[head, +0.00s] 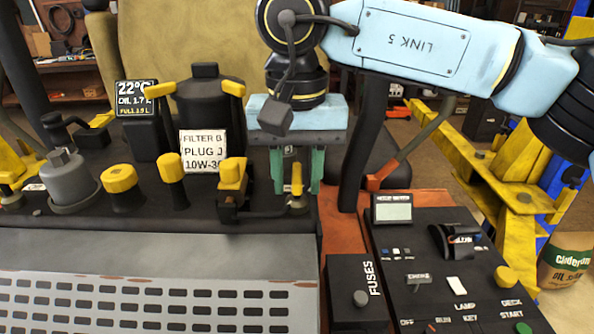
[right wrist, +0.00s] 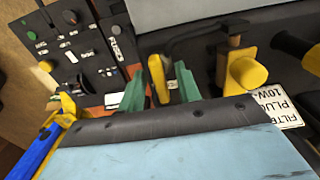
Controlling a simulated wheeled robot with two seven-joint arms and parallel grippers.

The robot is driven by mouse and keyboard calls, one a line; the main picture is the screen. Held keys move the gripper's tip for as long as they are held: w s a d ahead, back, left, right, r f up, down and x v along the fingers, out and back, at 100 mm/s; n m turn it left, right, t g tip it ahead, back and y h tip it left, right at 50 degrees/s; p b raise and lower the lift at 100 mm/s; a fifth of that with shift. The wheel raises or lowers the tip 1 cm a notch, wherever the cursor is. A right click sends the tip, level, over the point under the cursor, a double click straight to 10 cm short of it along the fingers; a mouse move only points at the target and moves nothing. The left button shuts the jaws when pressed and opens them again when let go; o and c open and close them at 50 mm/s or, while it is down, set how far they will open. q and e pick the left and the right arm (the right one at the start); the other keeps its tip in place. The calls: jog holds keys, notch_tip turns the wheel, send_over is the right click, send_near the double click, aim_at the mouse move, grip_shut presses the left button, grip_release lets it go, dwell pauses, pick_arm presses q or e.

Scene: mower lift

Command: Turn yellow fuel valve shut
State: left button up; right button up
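A small yellow lever (head: 297,178), which looks like the fuel valve handle, stands upright on a dark round base at the right end of the black console top. My right gripper (head: 298,182) points down over it from above. Its two green fingers are apart, one on each side of the lever. In the right wrist view the yellow lever (right wrist: 158,78) shows between the green fingers (right wrist: 160,88), with gaps at both sides. I cannot tell any contact. My left gripper is in neither view.
Close left of the gripper is a yellow-capped lever (head: 233,175) on a bracket. A white filter label (head: 203,152), yellow knobs (head: 119,178) and a grey cylinder (head: 70,182) stand further left. A black control panel (head: 455,270) lies at lower right. A yellow lift frame (head: 515,190) stands behind it.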

jog(key=shift+f, duration=0.15)
jog(key=shift+c, duration=0.4)
grip_shut()
